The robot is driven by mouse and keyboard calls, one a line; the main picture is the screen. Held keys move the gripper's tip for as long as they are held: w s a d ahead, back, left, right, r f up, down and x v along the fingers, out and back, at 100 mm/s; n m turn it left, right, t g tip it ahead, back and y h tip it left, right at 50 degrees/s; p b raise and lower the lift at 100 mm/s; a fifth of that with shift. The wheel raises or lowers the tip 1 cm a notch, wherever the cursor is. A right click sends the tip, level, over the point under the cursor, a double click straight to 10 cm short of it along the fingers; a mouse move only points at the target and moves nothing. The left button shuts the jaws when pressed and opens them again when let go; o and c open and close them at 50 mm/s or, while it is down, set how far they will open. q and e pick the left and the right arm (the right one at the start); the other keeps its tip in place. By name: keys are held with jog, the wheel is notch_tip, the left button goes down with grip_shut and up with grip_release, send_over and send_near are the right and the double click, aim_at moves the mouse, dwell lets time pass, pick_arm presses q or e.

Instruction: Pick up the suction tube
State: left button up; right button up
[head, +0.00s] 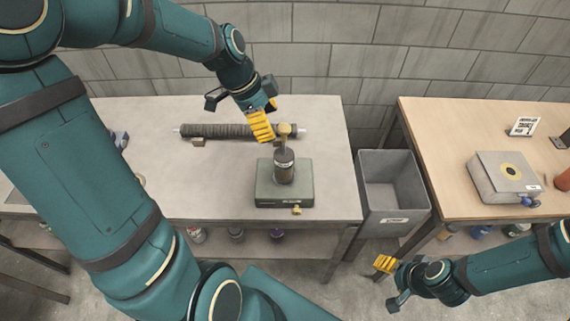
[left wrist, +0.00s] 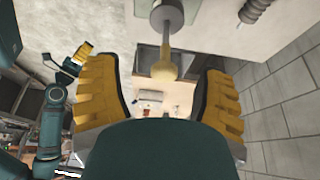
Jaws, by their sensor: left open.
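A long dark ribbed tube (head: 225,130) lies across the back of the grey table; its ribbed end shows at the top right of the left wrist view (left wrist: 254,9). A grey cylinder (head: 284,167) stands upright on a green box, with a thin stem and a yellow knob (head: 286,130) on top. I cannot tell for certain which is the suction tube. My left gripper (head: 264,124) is open beside the knob. In the left wrist view the knob (left wrist: 164,70) appears between the spread fingers, with no clear contact. My right gripper (head: 387,275) hangs low at the right.
The green box (head: 267,196) stands on the grey table (head: 200,195). A grey bin (head: 393,190) fills the gap to the wooden table (head: 440,150), which holds a grey box (head: 500,178). A block wall (head: 330,60) stands behind. The grey table's left middle is mostly clear.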

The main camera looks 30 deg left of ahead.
aim_at(284, 140)
pick_arm(q)
jog(key=x, duration=0.5)
jog(key=w+x, duration=0.1)
jog(key=x, duration=0.2)
jog(key=shift+f+b, duration=0.25)
jog(key=shift+b, duration=0.05)
grip_shut()
